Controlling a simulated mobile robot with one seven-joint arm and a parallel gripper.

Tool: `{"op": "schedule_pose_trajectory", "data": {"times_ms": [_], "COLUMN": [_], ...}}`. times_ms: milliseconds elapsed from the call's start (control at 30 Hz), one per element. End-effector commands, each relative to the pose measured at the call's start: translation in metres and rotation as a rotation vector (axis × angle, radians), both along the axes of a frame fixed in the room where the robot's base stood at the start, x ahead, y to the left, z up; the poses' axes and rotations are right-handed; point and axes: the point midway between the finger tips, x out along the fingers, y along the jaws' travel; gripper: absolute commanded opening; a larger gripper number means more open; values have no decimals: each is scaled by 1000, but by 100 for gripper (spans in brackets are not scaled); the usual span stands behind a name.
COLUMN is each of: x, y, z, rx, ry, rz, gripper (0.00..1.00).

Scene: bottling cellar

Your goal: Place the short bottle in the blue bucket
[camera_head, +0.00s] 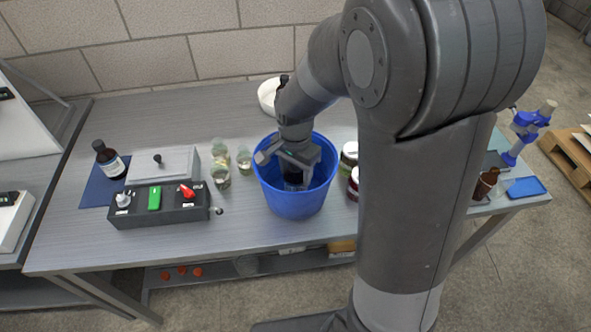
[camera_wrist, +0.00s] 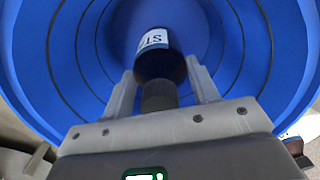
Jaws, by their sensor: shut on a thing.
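The blue bucket (camera_head: 294,203) stands upright on the grey table, with my gripper (camera_head: 294,172) reaching down into its mouth. In the wrist view the bucket's blue inside wall (camera_wrist: 235,60) surrounds my gripper (camera_wrist: 162,95). The fingers are shut on the dark cap and neck of a bottle (camera_wrist: 158,58). The bottle has a dark body and a white label with dark letters, and points down into the bucket. Whether its base touches the bucket floor I cannot tell. In the head view the bottle is a dark shape (camera_head: 293,183) between the fingers, partly hidden by the rim.
Small glass jars (camera_head: 221,176) and a dark switch box (camera_head: 160,205) stand left of the bucket. Another dark bottle (camera_head: 109,159) stands on a blue mat (camera_head: 97,190) at the far left. Jars (camera_head: 349,154) stand close on the right. A white bowl (camera_head: 267,97) lies behind.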

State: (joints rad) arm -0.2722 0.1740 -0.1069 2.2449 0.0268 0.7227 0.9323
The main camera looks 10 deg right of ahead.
Motion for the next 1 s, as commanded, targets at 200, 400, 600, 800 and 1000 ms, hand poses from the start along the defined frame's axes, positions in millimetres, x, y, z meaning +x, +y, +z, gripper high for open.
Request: {"op": "schedule_pose_trajectory", "data": {"times_ms": [200, 400, 600, 800, 1000], "x": [0, 0, 0, 0, 1], "y": [0, 0, 0, 0, 0], "z": [-3, -2, -2, 5, 41], "rx": [-1, 0, 0, 1, 2], "ry": [1, 0, 0, -2, -6], "rz": [0, 0, 0, 0, -1], "gripper": [55, 72, 76, 76, 76]}}
